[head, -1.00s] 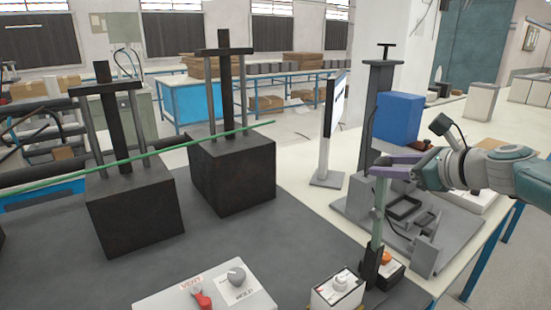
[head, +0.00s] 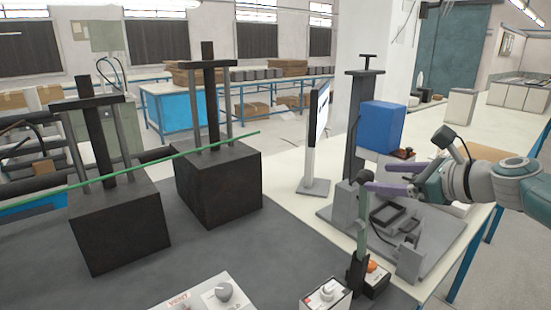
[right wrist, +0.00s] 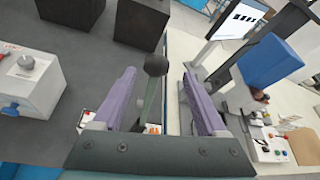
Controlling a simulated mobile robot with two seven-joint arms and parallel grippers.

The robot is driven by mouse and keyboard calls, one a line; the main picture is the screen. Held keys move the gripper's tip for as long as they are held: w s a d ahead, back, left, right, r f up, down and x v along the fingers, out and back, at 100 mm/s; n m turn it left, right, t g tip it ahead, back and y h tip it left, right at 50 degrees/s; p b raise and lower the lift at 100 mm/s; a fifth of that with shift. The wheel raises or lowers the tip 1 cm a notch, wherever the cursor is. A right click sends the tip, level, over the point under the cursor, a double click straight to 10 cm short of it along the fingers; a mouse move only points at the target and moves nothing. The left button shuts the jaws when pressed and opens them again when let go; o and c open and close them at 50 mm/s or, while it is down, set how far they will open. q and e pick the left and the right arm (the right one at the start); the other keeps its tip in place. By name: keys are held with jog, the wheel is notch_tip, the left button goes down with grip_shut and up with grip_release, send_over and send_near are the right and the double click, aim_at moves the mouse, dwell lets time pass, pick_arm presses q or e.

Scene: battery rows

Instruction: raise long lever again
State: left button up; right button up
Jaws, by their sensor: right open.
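The long lever (head: 361,228) is a grey-green bar standing nearly upright from a dark base at the front edge of the bench. Its dark round knob (right wrist: 155,65) shows in the right wrist view. My right gripper (head: 376,178) has purple fingers and is near the lever's top, reaching in from the right. In the right wrist view the open fingers (right wrist: 158,78) lie on either side of the lever, with the shaft nearer the left finger. I cannot tell whether a finger touches it. My left gripper is out of view.
A white box with a grey knob (head: 321,293) stands left of the lever base, and a vent/hold panel (head: 195,290) farther left. A green rod (head: 130,165) crosses two black blocks at left.

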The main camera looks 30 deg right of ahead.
jog(key=v, duration=0.6)
jog(key=shift+p, duration=0.3)
